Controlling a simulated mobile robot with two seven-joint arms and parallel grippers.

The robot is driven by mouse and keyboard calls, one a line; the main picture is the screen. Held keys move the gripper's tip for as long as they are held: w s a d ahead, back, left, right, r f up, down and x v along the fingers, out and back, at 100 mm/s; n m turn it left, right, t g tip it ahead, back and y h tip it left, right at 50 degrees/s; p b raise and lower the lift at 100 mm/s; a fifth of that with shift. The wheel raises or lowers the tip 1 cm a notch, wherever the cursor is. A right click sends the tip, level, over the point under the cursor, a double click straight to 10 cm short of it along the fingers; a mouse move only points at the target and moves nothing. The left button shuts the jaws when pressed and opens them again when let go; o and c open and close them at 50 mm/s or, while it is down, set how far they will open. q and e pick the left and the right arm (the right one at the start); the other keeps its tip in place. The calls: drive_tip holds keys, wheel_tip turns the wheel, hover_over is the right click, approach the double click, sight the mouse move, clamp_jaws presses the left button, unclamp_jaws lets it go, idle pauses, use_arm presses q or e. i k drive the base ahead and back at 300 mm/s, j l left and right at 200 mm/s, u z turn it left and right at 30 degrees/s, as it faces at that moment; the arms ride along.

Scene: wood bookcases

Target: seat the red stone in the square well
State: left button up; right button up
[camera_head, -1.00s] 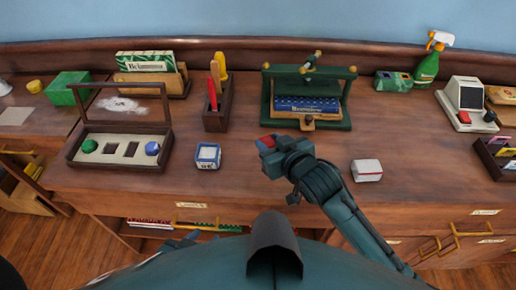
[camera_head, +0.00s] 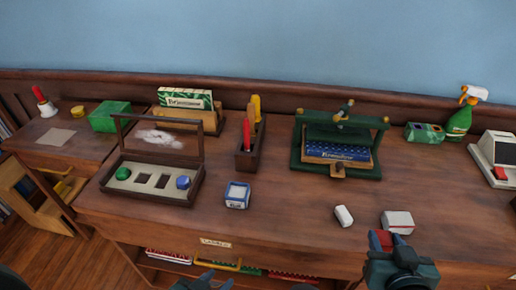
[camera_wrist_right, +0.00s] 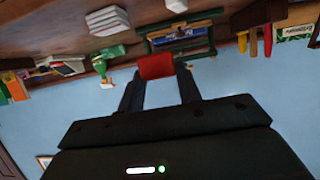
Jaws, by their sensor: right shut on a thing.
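My right gripper (camera_head: 383,243) is shut on the red stone (camera_head: 381,239), low in the head view, in front of a red-and-white box. In the right wrist view the red stone (camera_wrist_right: 156,66) sits between the fingertips. The wooden case (camera_head: 153,196) with its raised lid frame stands to the left on the counter, well apart from the stone. Its pale panel holds a green stone (camera_head: 123,173) at left and a blue stone (camera_head: 183,182) at right. Two dark empty wells (camera_head: 162,181) lie between them; their exact shapes are too small to tell. My left gripper (camera_head: 205,281) barely shows at the bottom edge.
A blue-and-white block (camera_head: 237,195) stands right of the case. The counter front between case and right gripper is mostly clear.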

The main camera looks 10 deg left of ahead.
sight(152, 179)
drive_tip(key=k+j, duration=0.1)
drive_tip(key=j, duration=0.3)
drive_tip(key=k+j+z, duration=0.1)
drive_tip(key=j, duration=0.35)
drive_tip(key=j+z, duration=0.1)
drive_tip(key=j, duration=0.5)
drive_tip(key=k+j+z, duration=0.15)
drive_tip(key=j, duration=0.45)
drive_tip(key=j+z, duration=0.1)
drive_tip(key=j, duration=0.5)
drive_tip(key=i+j, duration=0.1)
drive_tip(key=j, duration=0.3)
drive_tip(key=i+j+z, duration=0.15)
drive_tip(key=j, duration=0.7)
drive_tip(key=i+z, duration=0.05)
drive_tip(key=i, duration=0.05)
